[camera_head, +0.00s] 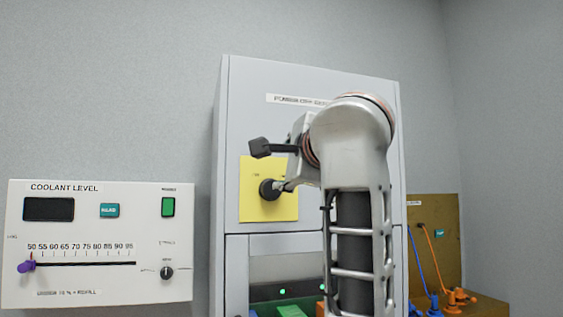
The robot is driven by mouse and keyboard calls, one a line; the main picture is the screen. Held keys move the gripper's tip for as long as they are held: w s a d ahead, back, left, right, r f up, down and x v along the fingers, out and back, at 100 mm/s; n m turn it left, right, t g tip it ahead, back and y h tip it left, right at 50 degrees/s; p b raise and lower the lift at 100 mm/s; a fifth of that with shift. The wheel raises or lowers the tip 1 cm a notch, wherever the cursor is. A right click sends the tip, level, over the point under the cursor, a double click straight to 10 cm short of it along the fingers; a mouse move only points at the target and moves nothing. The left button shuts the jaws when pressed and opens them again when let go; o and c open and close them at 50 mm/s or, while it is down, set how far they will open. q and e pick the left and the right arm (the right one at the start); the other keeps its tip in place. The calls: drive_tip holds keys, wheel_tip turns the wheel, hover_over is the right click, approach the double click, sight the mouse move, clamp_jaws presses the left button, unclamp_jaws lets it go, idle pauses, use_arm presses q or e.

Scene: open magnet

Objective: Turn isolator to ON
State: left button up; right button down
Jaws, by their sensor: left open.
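The isolator is a yellow plate (250,208) on the front of the grey cabinet (240,120), with a dark round knob or handle partly in front of it. Small lettering at the plate's upper left is too blurred to read. My left gripper (270,168) is open in front of the plate. One black fingertip shows above the plate's top edge, the other at the dark knob. I cannot tell whether it touches the knob. My arm covers the right part of the cabinet. The right gripper is out of view.
A white coolant level panel (100,290) with a purple slider (26,266) stands at the left. Below the isolator is an opening with green lights and coloured blocks. A brown board (445,215) with blue and orange cables is at the right.

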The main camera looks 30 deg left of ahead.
use_arm(q)
drive_tip(key=shift+s+d, duration=0.2)
drive_tip(key=shift+d, duration=0.2)
drive_tip(key=shift+a, duration=0.1)
idle(0.4)
